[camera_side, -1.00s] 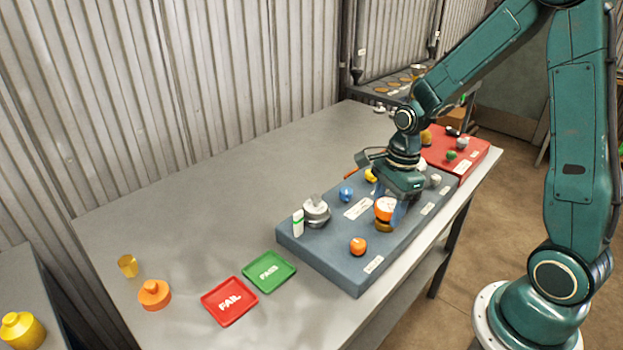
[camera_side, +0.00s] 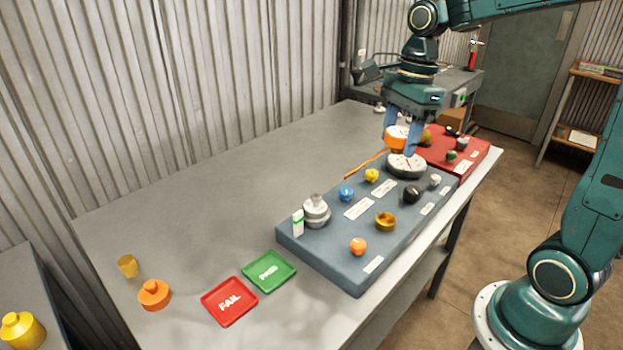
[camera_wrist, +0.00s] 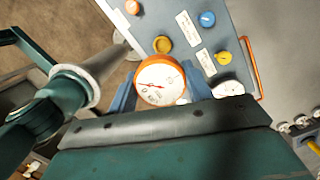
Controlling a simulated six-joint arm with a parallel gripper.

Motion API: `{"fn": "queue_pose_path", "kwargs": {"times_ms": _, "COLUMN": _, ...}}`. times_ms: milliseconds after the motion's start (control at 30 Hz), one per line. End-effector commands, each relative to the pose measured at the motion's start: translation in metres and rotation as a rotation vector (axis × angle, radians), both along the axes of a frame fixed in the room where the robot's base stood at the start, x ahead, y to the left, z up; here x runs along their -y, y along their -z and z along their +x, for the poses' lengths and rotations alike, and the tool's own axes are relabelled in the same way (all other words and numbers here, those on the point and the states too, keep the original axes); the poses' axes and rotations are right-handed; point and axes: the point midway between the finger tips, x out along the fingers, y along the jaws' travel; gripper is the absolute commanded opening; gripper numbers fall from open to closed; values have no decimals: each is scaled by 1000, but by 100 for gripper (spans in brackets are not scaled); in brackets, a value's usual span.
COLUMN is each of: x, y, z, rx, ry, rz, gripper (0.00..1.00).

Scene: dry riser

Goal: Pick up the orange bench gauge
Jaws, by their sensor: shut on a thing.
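The orange bench gauge (camera_side: 396,137), with an orange rim and a white dial, is held between the blue fingers of my gripper (camera_side: 402,143). In the side view it is up off the blue-grey block (camera_side: 330,262), in front of a white-faced dial (camera_side: 406,166). In the wrist view the gauge (camera_wrist: 160,80) sits face-on between the two fingers of my gripper (camera_wrist: 160,92), its red needle visible. A brass ring (camera_side: 385,221) on the block is empty. It also shows in the wrist view (camera_wrist: 162,44).
The block carries an orange knob (camera_side: 358,246), blue knob (camera_side: 346,194), yellow knob (camera_side: 371,175), black knob (camera_side: 412,194) and silver fitting (camera_side: 316,211). A red block (camera_side: 470,163) stands behind. Red FAIL (camera_side: 229,301) and green PASS (camera_side: 269,271) trays lie at front left. The table's left half is mostly clear.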

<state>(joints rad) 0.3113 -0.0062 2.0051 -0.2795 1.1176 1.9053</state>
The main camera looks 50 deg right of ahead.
Motion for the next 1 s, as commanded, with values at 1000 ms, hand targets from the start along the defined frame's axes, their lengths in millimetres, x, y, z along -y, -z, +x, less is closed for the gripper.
{"fn": "queue_pose_path", "kwargs": {"times_ms": 1000, "x": -4, "y": -18, "z": 5, "rx": 1, "ry": -22, "rz": 0, "gripper": 20}}
